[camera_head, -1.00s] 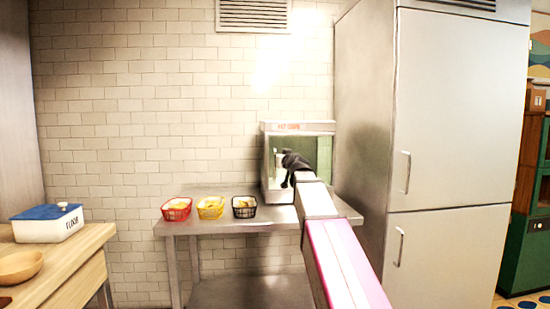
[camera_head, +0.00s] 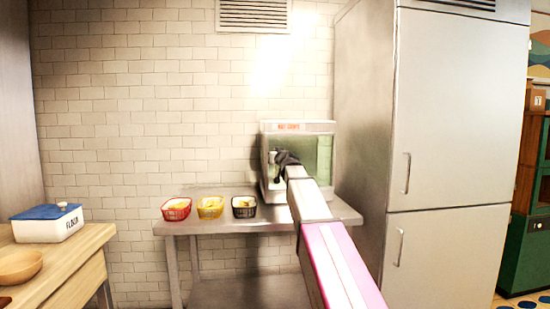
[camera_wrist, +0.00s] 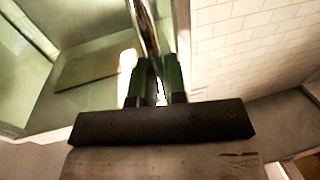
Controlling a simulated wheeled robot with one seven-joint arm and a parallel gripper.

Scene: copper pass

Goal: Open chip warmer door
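The chip warmer (camera_head: 298,127) is a glass-sided box with a light metal top and red lettering. It stands at the right end of a steel table. My gripper (camera_head: 283,158) is at the left part of its front and hides some of it. In the wrist view, a shiny metal bar, the door handle (camera_wrist: 144,28), runs down between the fingers of my gripper (camera_wrist: 156,78). The fingers are close together on it. Greenish glass (camera_wrist: 85,20) fills the left of that view. I cannot tell if the door stands ajar.
Red, yellow and black baskets (camera_head: 176,209) of food stand on the steel table (camera_head: 190,227), left of the warmer. A tall steel fridge (camera_head: 455,120) stands close on the right. A tiled wall (camera_head: 150,110) is behind. A wooden counter (camera_head: 75,262) is at the left.

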